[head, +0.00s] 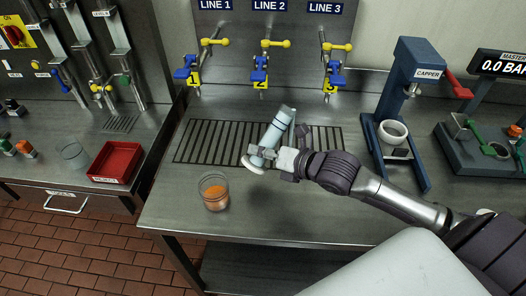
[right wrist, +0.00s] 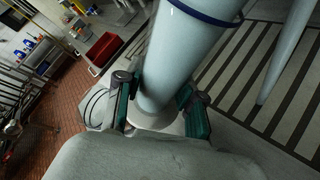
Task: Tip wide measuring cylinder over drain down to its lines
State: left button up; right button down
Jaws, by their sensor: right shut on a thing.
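The wide measuring cylinder (head: 273,130) is pale and translucent. In the head view it leans, its base at lower left and its upper end toward upper right, over the slotted drain (head: 205,142). My right gripper (head: 270,163) is shut on it near the base. In the right wrist view the dark green pads of the right gripper (right wrist: 160,105) sit on both sides of the cylinder (right wrist: 185,50), which has a dark blue band toward its far end. I cannot make out its lines or liquid level. My left gripper is not in view.
A glass with orange contents (head: 214,193) stands near the bench's front edge, left of my right gripper. Valves under LINE 1, 2 and 3 (head: 262,72) are behind the drain. The capper (head: 400,100) stands right. A red tray (head: 117,162) is on the left bench.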

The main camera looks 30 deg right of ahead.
jog(key=shift+s+a+r+m+y+p, duration=0.15)
jog(key=shift+a+r+m+y, duration=0.1)
jog(key=shift+a+r+m, duration=0.25)
jog(key=shift+a+r+m+y+p, duration=0.15)
jog(key=shift+a+r+m+y, duration=0.15)
jog(key=shift+r, duration=0.35)
dwell(3.3)
jog(key=shift+s+a+r+m+y+p, duration=0.1)
jog(key=shift+a+r+m+y+p, duration=0.15)
jog(key=shift+r, duration=0.2)
jog(key=shift+a+r+m+y+p, duration=0.1)
jog(key=shift+r+m+y, duration=0.1)
jog(key=shift+r+m, duration=0.2)
dwell(2.5)
